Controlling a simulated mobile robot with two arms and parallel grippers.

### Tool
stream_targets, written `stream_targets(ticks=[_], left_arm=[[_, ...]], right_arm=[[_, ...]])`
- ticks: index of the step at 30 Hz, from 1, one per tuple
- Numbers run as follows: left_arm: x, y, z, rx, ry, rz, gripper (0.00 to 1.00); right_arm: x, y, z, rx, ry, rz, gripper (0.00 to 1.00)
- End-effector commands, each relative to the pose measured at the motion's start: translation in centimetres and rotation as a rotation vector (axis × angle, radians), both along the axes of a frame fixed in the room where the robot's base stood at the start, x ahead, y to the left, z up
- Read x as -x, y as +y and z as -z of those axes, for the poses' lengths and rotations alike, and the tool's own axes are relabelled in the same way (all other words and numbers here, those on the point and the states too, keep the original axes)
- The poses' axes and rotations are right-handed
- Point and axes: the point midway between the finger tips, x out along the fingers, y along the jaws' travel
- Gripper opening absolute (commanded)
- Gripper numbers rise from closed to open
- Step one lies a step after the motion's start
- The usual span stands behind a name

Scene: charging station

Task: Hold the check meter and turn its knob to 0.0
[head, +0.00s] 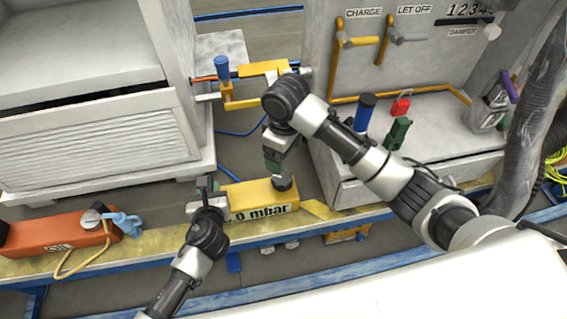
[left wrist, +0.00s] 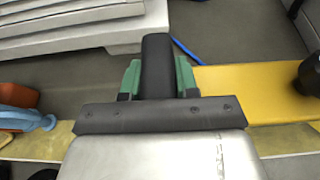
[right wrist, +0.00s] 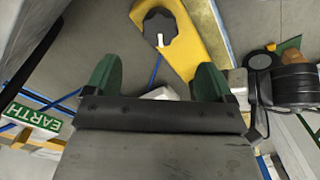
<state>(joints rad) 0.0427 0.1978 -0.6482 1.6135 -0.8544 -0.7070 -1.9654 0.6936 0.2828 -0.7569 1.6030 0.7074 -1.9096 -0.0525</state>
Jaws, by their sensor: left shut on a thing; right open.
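The check meter (head: 258,203) is a yellow box lettered "0 mbar", partly hidden by my left arm. My left gripper (head: 207,188) is at its left end. In the left wrist view, my left gripper's green fingers are shut on the meter's black handle (left wrist: 157,62), with the yellow body to the right. The meter's dark knob (head: 283,182) is at its right end. My right gripper (head: 274,156) is above the knob. In the right wrist view it is open and empty, and the knob (right wrist: 158,28), with a white pointer mark, lies beyond the fingertips.
An orange case (head: 60,233) with a blue clip lies left on the yellow ledge. A white louvred cabinet (head: 100,145) stands behind it. A blue cylinder (head: 365,112) and red padlock (head: 401,104) are beside my right arm.

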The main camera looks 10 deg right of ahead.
Motion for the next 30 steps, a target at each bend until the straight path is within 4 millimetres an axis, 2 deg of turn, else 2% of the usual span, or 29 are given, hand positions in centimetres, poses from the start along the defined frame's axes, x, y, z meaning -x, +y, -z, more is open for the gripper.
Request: stream_targets(ticks=[5, 13, 14, 19, 20, 30], left_arm=[[0.1, 0.0, 0.2, 0.000, 0.004, -0.001, 0.11], [0.1, 0.0, 0.2, 0.000, 0.004, -0.001, 0.11], [0.1, 0.0, 0.2, 0.000, 0.004, -0.001, 0.31], [0.1, 0.0, 0.1, 0.000, 0.003, -0.001, 0.57], [0.1, 0.0, 0.1, 0.000, 0.003, -0.001, 0.59], [0.4, 0.0, -0.1, 0.000, 0.001, 0.000, 0.59]], right_arm=[[0.0, 0.0, -1.5, 0.001, -0.001, -0.001, 0.84], [0.0, 0.0, -1.7, 0.001, 0.001, -0.001, 0.84], [0.0, 0.0, -1.7, 0.001, 0.001, -0.001, 0.84], [0.0, 0.0, -1.7, 0.000, 0.000, -0.001, 0.84], [0.0, 0.0, -1.7, 0.000, 0.000, -0.001, 0.84], [0.0, 0.0, -1.6, 0.000, 0.000, -0.001, 0.84]])
